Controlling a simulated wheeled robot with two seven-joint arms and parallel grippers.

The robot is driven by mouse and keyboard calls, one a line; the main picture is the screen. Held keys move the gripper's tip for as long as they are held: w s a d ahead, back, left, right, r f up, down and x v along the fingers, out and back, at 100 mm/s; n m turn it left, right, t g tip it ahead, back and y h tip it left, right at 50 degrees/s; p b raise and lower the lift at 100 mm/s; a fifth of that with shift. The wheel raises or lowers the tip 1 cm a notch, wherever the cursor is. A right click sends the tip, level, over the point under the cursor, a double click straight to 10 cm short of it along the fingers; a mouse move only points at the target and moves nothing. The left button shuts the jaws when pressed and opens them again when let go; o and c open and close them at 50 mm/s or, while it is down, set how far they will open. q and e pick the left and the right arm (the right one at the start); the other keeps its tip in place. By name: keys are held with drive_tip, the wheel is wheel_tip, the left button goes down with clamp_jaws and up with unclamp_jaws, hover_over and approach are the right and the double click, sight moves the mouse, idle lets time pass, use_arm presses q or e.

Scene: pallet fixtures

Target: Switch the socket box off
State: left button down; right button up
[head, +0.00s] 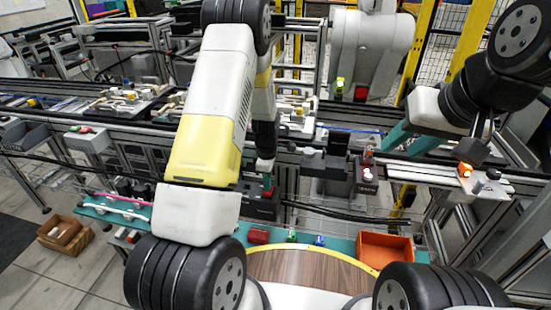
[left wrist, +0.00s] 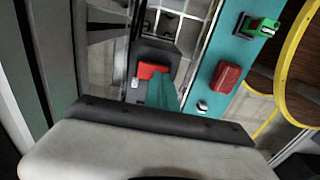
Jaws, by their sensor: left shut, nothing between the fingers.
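A dark box (head: 262,208) that looks like the socket box stands beside the rail in the head view, partly hidden by my left arm. In the left wrist view the dark box (left wrist: 160,52) carries a red switch part (left wrist: 150,70) with a small white patch beside it. My left gripper (head: 267,182) points down at this box, its fingers together and empty. Its teal fingers (left wrist: 162,92) overlap the red part's lower edge in the wrist view; I cannot tell whether they touch. My right gripper (head: 474,150) is at the right, its fingers unclear.
Another dark box (head: 367,178) with a lit white spot stands to the right. An orange lit button (head: 465,170) is near my right gripper. An orange bin (head: 385,250), a red block (head: 258,236) and small green and blue parts lie on the teal surface. A cable runs along the rail.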

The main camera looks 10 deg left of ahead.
use_arm(q)
drive_tip(key=shift+f, duration=0.75)
drive_tip(key=shift+s+f, duration=0.15)
drive_tip(key=shift+f, duration=0.1)
